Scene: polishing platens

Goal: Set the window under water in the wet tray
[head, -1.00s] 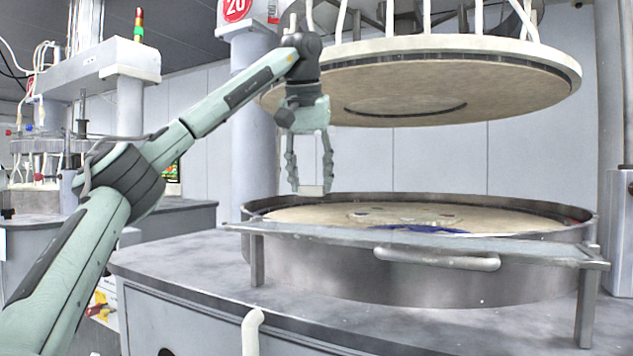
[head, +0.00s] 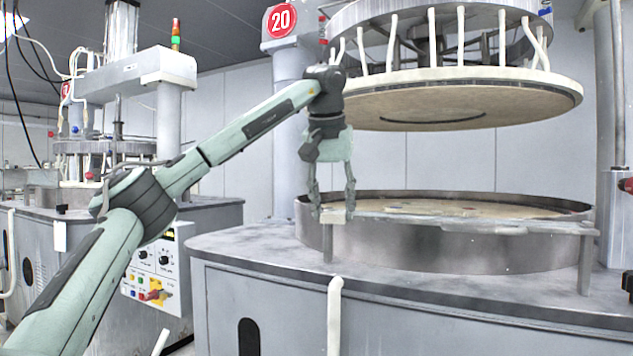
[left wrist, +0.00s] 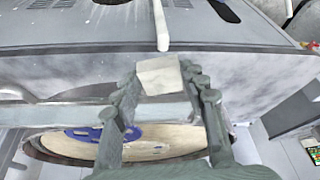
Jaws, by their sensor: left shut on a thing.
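My left gripper (head: 333,212) is shut on a small pale square piece, which I take to be the window (left wrist: 160,75). In the left wrist view the piece sits between the two fingertips (left wrist: 160,82). In the head view the window (head: 334,216) shows at the fingertips, near the left end of the metal shelf in front of the lower round basin. I cannot tell whether it touches the shelf. No tray with water can be made out for sure. My right gripper is not in view.
The lower basin's steel wall (head: 420,245) stands on a grey machine top (head: 260,245). A large round upper platen (head: 540,92) hangs above it. A blue ring-like thing (left wrist: 90,132) lies on the pale lower platen. A white pipe (head: 334,310) rises in front.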

